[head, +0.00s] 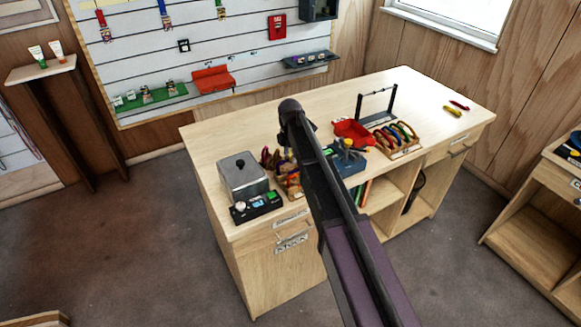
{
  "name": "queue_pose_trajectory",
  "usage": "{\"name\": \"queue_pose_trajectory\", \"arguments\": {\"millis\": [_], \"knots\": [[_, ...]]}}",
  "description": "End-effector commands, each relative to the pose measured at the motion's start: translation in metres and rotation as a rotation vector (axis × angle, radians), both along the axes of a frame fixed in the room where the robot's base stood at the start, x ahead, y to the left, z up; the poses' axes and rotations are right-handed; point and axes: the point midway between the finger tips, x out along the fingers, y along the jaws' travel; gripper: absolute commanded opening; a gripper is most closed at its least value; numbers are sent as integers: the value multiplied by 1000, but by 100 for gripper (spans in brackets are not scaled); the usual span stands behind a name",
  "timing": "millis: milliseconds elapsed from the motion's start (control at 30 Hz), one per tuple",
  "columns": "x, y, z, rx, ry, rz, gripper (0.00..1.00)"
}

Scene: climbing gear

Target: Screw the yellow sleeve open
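A small yellow part (347,143) shows on top of a blue block-like fixture (350,161) near the middle of the workbench; it is too small to tell whether it is the yellow sleeve. A separate yellow item (452,111) lies on the bench at the right. My arm reaches up across the middle of the view, its dark top end over the bench just left of the blue fixture. My gripper is hidden behind the arm, so I cannot see its fingers or whether it touches anything.
The wooden bench (225,130) also holds a grey metal box (243,178), a black device (256,207), a red tray (353,131), a rack of coloured carabiners (397,139) and a black stand (376,103). The bench's back left and right end have free room.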

Motion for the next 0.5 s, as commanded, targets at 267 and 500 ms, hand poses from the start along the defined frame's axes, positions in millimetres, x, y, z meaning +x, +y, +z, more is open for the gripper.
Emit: {"name": "queue_pose_trajectory", "arguments": {"millis": [267,500], "knots": [[0,0,8,1,-1,0,63],[0,0,14,1,-1,0,63]]}}
